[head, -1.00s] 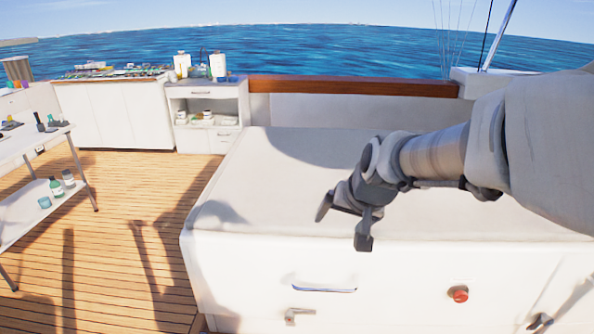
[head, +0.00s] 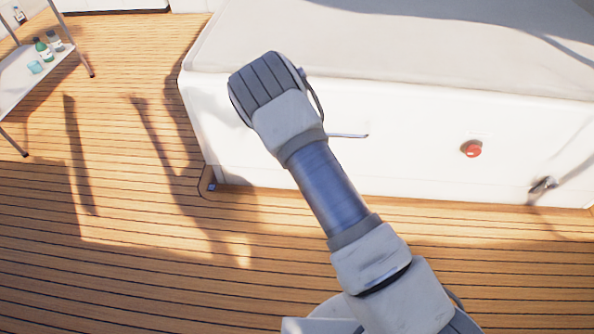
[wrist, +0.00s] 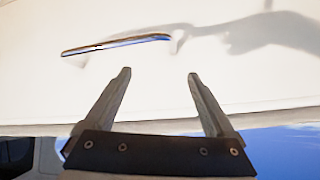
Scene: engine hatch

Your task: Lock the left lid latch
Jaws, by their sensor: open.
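The left lid latch does not show now; in the head view my arm covers that part of the white box front. The bar handle of the box (head: 350,135) pokes out to the right of my wrist. In the wrist view, which is upside down, the slim metal handle (wrist: 115,44) lies ahead of my fingertips. My gripper (wrist: 158,75) is open and empty, pointing at the white front, with no contact visible. The right latch (head: 542,186) is on the front at the far right.
The white box (head: 400,110) has a red button (head: 471,149) on its front and a pale cushioned top (head: 400,45). A shelf table with bottles (head: 45,48) stands at the upper left. The wooden deck (head: 150,260) is clear in front.

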